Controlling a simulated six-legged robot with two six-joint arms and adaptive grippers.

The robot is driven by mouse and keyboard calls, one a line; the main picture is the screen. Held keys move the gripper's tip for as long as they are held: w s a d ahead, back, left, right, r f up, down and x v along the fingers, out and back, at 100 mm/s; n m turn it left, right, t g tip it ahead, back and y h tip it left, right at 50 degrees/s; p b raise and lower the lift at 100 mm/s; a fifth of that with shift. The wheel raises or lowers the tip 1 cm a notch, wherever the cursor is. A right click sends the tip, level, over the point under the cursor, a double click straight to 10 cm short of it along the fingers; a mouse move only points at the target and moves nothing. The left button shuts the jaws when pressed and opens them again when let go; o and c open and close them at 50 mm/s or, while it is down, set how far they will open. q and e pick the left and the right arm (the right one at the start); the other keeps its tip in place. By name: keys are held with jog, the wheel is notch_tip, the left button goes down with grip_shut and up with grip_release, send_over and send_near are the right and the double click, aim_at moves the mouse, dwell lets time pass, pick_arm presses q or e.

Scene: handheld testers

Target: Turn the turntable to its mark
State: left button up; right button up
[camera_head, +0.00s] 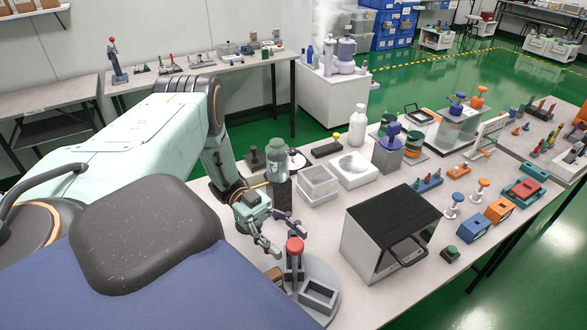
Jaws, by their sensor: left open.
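The turntable (328,276) is a round grey disc at the front of the bench. It carries a dark-grey open box, a post with a red knob (294,245) and a brown block (274,275) at its left. My left gripper (271,241) is just to the upper left of the red knob. Its fingers are spread and hold nothing. I cannot tell whether a fingertip touches the post. The turntable's left part is partly hidden by my own body. I cannot make out the mark. My right gripper is not in view.
A black-topped box (391,220) with a front handle stands close to the right of the turntable. A glass jar on a dark stand (280,190) is behind my left gripper. Clear trays (318,184) and a white bottle (357,125) stand further back. Small testers fill the bench's right side.

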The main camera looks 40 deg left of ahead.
pick_arm(q)
jog(key=shift+w+a, duration=0.1)
jog(key=shift+a, duration=2.05)
jog(key=shift+c, duration=0.3)
